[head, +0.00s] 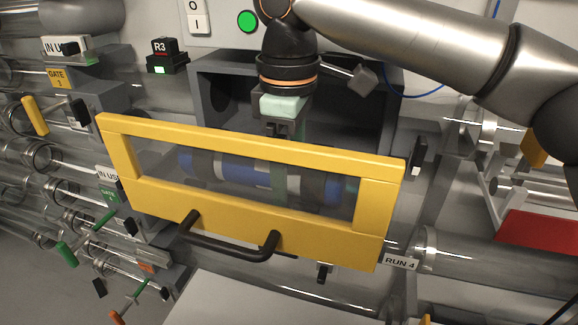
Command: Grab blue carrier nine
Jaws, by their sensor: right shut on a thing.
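A blue carrier (235,168) with dark bands and a pale middle band lies lengthwise behind the clear window of a yellow-framed door (270,238). No number can be read on it. My right gripper (286,182) reaches down from above, behind the door, and is shut on the carrier around its middle. The fingertips show only dimly through the window. The door has a dark handle (228,246) on its front. My left gripper is not in view.
A dark grey open box (345,122) stands behind the gripper. Clear tubes with coloured levers (35,115) crowd the left. A "RUN 4" label (400,262) sits below the door's right end. A red tray (540,235) is at the right. A pale surface (240,305) below is clear.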

